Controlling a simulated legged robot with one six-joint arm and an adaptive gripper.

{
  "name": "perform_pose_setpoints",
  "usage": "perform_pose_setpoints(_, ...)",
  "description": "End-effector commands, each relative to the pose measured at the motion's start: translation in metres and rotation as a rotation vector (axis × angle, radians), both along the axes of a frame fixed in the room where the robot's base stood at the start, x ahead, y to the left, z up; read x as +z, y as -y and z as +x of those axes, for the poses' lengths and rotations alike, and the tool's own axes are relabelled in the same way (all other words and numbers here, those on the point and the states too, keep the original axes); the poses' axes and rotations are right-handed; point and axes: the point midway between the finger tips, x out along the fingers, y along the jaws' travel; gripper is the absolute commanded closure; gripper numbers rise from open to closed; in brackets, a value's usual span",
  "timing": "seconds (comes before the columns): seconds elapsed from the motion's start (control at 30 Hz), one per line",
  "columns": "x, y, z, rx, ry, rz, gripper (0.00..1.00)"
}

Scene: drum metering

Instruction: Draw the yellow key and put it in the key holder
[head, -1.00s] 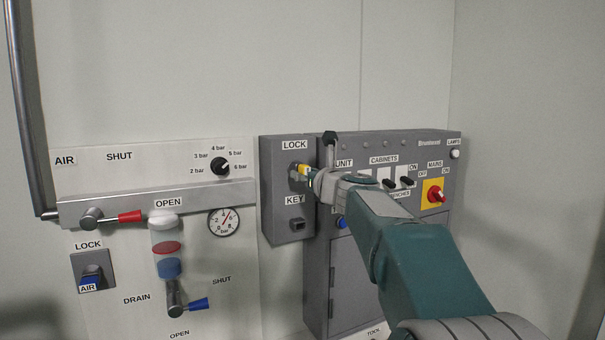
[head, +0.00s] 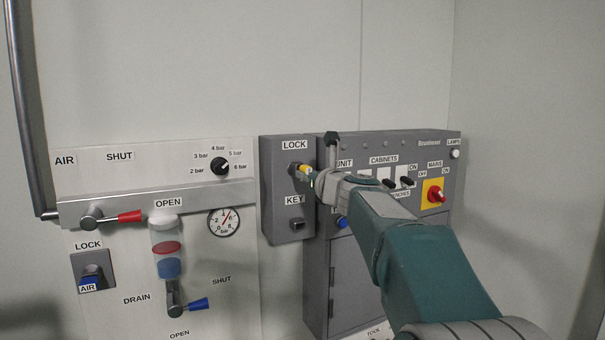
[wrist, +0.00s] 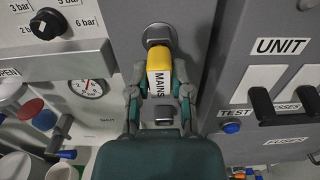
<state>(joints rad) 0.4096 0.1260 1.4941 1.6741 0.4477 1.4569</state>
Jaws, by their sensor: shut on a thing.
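The yellow key (head: 304,169) is at the round lock (head: 294,168) under the LOCK label on the grey box (head: 287,206). In the wrist view the yellow key (wrist: 160,65), with a white face marked MAINS, stands in front of the round lock (wrist: 158,34). My gripper (head: 314,178) is shut on the key; its fingers (wrist: 158,88) flank it in the wrist view. I cannot tell how far the key's shank sits in the lock. The key holder (head: 297,224) is a small dark socket under the KEY label, below the lock; it also shows in the wrist view (wrist: 164,114).
The switch panel (head: 440,150) stands close on the right, with black levers and a red mains switch (head: 435,194). The air panel (head: 140,165) is on the left, with a red-handled valve (head: 128,216) and a gauge (head: 224,221).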

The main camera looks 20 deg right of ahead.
Motion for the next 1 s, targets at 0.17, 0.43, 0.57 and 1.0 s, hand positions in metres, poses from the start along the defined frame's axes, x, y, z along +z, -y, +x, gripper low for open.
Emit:
perform_pose_setpoints(0.17,0.001,0.0,-0.005,0.0,0.001,0.0,1.0)
perform_pose_setpoints(0.43,0.0,0.0,-0.012,-0.001,0.0,-0.001,1.0)
perform_pose_setpoints(0.57,0.001,0.0,-0.015,-0.001,0.001,-0.001,1.0)
perform_pose_setpoints(1.0,0.001,0.001,-0.026,0.0,0.001,-0.001,1.0)
